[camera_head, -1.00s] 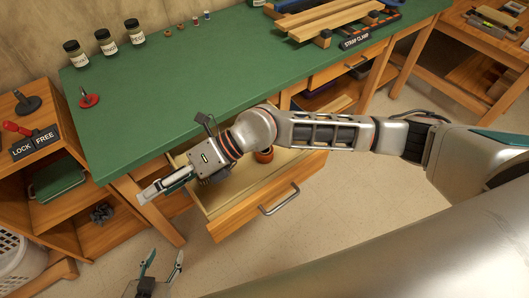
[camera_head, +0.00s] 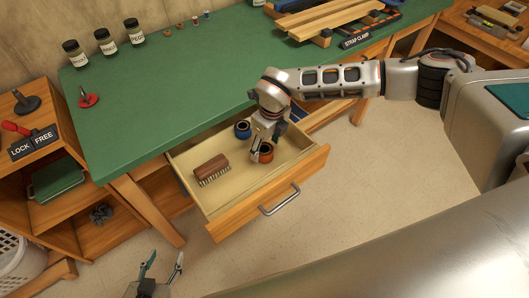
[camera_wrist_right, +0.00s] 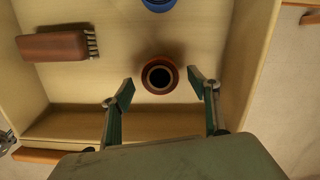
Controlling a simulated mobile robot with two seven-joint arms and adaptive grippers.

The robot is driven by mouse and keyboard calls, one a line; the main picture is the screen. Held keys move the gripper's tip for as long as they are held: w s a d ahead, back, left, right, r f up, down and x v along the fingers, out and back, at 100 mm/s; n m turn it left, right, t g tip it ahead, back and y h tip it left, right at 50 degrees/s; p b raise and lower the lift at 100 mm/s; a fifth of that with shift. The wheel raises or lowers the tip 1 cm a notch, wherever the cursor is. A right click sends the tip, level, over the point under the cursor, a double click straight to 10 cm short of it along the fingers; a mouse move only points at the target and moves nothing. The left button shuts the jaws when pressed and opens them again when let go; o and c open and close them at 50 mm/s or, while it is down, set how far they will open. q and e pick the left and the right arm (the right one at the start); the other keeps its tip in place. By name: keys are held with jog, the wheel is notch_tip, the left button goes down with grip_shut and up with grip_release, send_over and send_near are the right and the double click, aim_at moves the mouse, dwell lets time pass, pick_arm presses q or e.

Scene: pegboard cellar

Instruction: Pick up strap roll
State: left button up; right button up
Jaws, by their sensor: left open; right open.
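An orange-brown strap roll (camera_head: 265,153) with a dark centre sits in the open wooden drawer (camera_head: 224,223). A blue roll (camera_head: 242,130) lies behind it; I cannot tell which one the task means. My right gripper (camera_head: 258,153) reaches down into the drawer at the orange roll and is open. In the right wrist view the orange roll (camera_wrist_right: 160,75) lies just ahead of and between the two spread fingertips (camera_wrist_right: 160,90), with gaps on both sides. My left gripper (camera_head: 162,262) is open and empty at the bottom, above the floor.
A brown brush (camera_head: 211,169) lies in the drawer's left part, apart from the rolls. The drawer's front has a metal handle (camera_head: 279,199). The green bench top (camera_head: 180,95) overhangs the drawer's back. Jars stand at the bench's back left. Floor is clear to the right.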

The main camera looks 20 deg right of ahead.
aim_at(265, 150)
jog(key=shift+w+a+f, duration=0.1)
jog(key=shift+w+f, duration=0.05)
jog(key=shift+f, duration=0.65)
jog(key=shift+w+f, duration=0.1)
jog(key=shift+f, duration=0.65)
jog(key=shift+c, duration=0.2)
jog(key=c, duration=1.1)
jog(key=shift+r, duration=0.1)
jog(key=shift+c, duration=0.2)
